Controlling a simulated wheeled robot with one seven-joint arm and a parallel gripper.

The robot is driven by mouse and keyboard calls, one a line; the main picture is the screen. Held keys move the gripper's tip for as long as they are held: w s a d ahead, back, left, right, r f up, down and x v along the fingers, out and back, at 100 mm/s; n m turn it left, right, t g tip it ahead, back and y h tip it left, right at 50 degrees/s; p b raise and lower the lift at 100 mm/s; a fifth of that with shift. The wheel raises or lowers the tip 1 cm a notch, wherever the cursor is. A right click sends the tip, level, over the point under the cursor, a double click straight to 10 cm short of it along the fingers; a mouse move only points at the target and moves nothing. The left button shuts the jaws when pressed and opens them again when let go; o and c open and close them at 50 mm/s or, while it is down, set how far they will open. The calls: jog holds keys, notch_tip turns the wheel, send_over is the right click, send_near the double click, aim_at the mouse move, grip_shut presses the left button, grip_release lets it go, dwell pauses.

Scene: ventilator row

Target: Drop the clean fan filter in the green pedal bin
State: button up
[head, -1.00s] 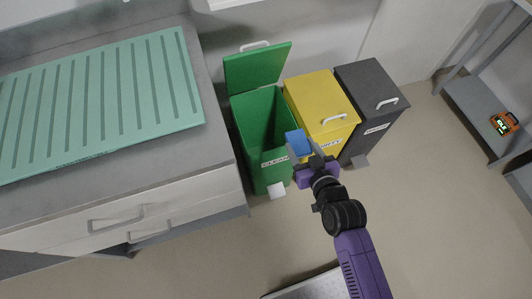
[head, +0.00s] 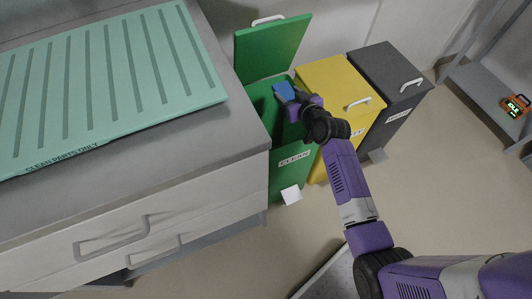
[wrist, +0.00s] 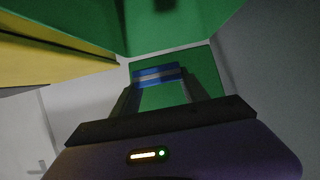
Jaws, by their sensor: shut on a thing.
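The green pedal bin (head: 288,180) stands beside the counter with its lid (head: 272,48) raised and a "CLEAN" label on its front. My gripper (head: 287,96) is shut on a small blue filter (head: 284,91) and holds it over the bin's open mouth. In the wrist view the blue filter (wrist: 157,74) lies between the two fingertips, with a grey band across it and green bin surfaces behind. Whether the filter is below the rim I cannot tell. The bin's floor is mostly hidden by my arm.
A yellow bin (head: 335,82) and a dark grey bin (head: 392,75) stand to the right, lids shut. The counter with a green ribbed mat (head: 110,80) is at left. A shelf at right holds an orange device (head: 515,106).

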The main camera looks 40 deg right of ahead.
jog(key=shift+a+f+b, duration=0.15)
jog(key=shift+f+b, duration=0.5)
jog(key=shift+f, duration=0.15)
notch_tip(320, 180, down, 4)
jog(key=b, duration=0.3)
jog(key=shift+f+b, duration=0.2)
jog(key=shift+b, duration=0.1)
jog(key=o, duration=1.4)
jog(key=p+v, duration=0.1)
jog(key=v, duration=0.6)
jog(key=shift+s+r, duration=0.15)
jog(key=shift+s, duration=0.25)
